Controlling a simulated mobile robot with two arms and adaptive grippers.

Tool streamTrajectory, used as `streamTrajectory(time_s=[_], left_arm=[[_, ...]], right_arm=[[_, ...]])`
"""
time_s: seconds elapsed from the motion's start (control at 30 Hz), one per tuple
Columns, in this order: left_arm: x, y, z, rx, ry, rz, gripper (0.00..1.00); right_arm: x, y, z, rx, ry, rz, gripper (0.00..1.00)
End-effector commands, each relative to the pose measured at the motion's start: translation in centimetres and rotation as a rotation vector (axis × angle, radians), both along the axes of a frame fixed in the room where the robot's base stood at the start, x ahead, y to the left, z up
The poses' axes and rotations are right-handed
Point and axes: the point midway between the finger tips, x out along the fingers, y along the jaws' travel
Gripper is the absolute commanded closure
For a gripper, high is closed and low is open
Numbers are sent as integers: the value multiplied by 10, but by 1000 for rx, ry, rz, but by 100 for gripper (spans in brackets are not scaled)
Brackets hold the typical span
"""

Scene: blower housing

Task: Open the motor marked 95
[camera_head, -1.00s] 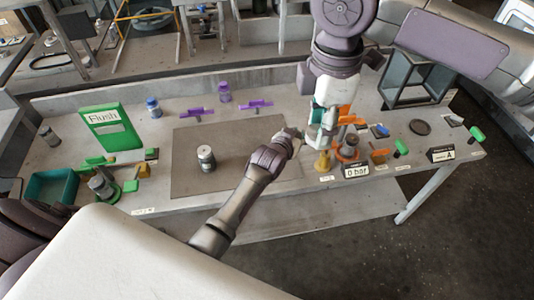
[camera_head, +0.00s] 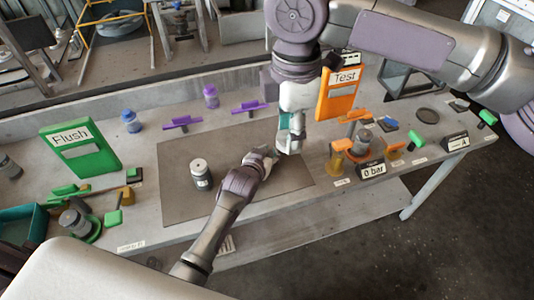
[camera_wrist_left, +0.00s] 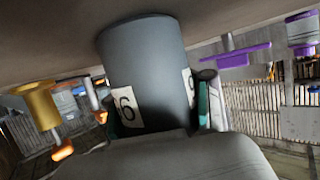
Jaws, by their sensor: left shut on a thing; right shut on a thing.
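My left gripper (camera_head: 265,156) is low over the right part of the dark mat (camera_head: 180,212). In the left wrist view it is shut on a grey cylindrical motor (camera_wrist_left: 150,65), whose far end points at the dark surface. White labels on it show partial digits, one like a 6 or an upturned 9; the full number is hidden. My right gripper (camera_head: 290,142) is right beside the left one, pointing down and shut; what it holds is hidden in the head view. Another grey motor (camera_head: 202,173) stands upright on the mat to the left, its number too small to read.
The green Flush board (camera_head: 80,150) stands at left, the orange Test board (camera_head: 338,95) at right. Purple levers (camera_head: 250,108) and a purple bottle (camera_head: 210,97) are behind the mat. A fixture with a motor (camera_head: 362,142) and the "0 bar" display (camera_head: 371,169) stand right of my grippers.

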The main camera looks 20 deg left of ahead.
Motion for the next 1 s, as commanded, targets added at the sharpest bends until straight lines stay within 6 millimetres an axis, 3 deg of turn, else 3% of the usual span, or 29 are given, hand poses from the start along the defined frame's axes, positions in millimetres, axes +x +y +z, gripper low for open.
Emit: streamTrajectory(time_s=[0.37,0.4,0.6,1.0], left_arm=[[1,0,-2,0,-4,1,100],[0,0,-2,0,-1,1,53],[0,0,-2,0,-1,0,23],[-2,1,3,0,0,1,23]], right_arm=[[0,0,-1,1,-1,1,100],[0,0,0,1,-1,1,100],[0,0,0,1,-1,1,100],[0,0,2,0,0,1,100]])
